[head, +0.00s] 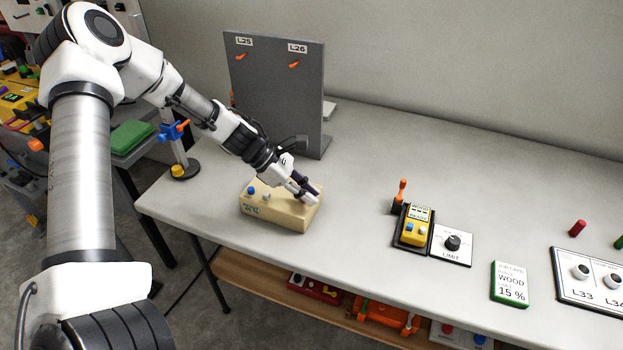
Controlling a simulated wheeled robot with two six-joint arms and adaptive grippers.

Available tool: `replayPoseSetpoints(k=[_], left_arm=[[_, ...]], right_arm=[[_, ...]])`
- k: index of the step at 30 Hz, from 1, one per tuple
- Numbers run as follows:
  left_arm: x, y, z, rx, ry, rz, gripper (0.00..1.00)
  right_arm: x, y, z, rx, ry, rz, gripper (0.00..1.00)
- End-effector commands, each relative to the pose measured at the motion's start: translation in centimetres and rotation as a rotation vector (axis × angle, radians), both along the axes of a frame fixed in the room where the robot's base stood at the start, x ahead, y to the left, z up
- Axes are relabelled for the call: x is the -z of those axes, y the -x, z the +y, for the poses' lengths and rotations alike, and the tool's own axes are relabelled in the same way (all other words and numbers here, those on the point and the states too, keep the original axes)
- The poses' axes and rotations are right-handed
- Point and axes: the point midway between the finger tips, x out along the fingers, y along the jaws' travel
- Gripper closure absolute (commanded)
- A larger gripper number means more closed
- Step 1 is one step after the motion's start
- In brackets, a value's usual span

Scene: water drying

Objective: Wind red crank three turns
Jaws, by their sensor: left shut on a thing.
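A beige box (277,212) with a blue knob (251,191) and a white knob (266,197) on its top sits near the front edge of the table, left of the middle. My left gripper (309,196) reaches down to the right end of the box top. Its fingers are shut on a small part there, which they mostly hide. I cannot make out a red crank; the fingers may cover it. My right gripper is not in view.
A grey panel (265,95) labelled L25 and L26 stands behind the box. An orange-handled lever (401,192), a yellow meter (415,232), a LIMIT dial (453,243) and a green-edged card (510,284) lie to the right. The table (350,178) between is clear.

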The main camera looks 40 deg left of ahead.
Motion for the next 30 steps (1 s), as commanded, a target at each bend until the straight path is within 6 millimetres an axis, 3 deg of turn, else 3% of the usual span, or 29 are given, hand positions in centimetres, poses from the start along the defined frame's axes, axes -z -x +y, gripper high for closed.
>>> replayPoseSetpoints(k=[5, 15, 30], left_arm=[[-0.1, 0.3, 0.4, 0.163, -0.002, 0.0, 1.0], [0.2, 0.7, 1.1, 0.431, -0.003, 0.0, 1.0], [0.0, 1.0, 1.5, 0.572, 0.0, 0.001, 1.0]], right_arm=[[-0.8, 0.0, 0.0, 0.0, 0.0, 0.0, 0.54], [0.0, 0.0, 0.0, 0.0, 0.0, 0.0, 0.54], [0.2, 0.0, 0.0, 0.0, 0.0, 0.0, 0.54]])
